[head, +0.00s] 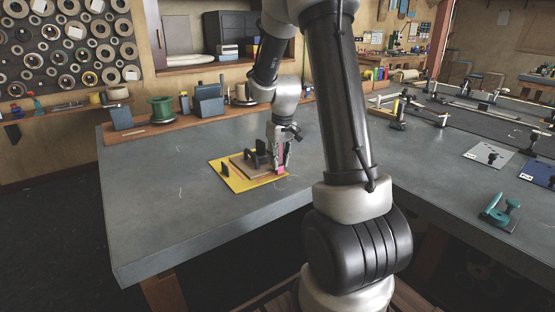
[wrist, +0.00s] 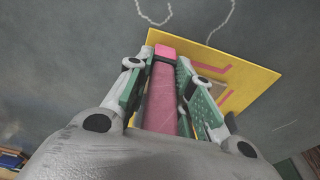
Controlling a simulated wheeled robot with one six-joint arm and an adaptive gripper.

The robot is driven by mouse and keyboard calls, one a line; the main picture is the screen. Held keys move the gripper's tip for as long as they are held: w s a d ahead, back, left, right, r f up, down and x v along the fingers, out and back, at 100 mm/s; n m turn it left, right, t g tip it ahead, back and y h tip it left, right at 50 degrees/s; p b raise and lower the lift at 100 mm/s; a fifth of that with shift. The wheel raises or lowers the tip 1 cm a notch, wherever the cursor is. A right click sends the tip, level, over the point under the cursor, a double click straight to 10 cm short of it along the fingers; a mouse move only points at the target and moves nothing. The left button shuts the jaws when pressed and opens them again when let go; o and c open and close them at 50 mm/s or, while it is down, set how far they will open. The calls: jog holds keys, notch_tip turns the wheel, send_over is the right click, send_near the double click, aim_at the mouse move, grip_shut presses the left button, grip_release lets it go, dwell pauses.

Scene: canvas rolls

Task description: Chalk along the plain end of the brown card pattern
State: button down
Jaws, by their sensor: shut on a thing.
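My gripper (head: 281,168) is shut on a pink chalk stick (wrist: 161,98). The pink end of the chalk also shows in the head view (head: 281,170), low at the right edge of the brown card pattern (head: 241,168). The card lies on a yellow sheet (head: 229,177) on the grey table. A dark handled piece stands on the card. In the wrist view the yellow sheet (wrist: 262,78) bears pink lines (wrist: 210,68), and my right finger hides much of the card. I cannot tell whether the chalk tip touches the sheet.
The grey table (head: 160,215) is clear in front and to the left. A small dark upright block (head: 225,169) stands on the sheet's left side. A green spool (head: 161,109) and blue-grey holders (head: 208,103) line the back edge. Loose white thread (wrist: 154,14) lies near the sheet.

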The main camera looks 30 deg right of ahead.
jog(key=shift+s+r, duration=0.45)
jog(key=shift+r, duration=3.55)
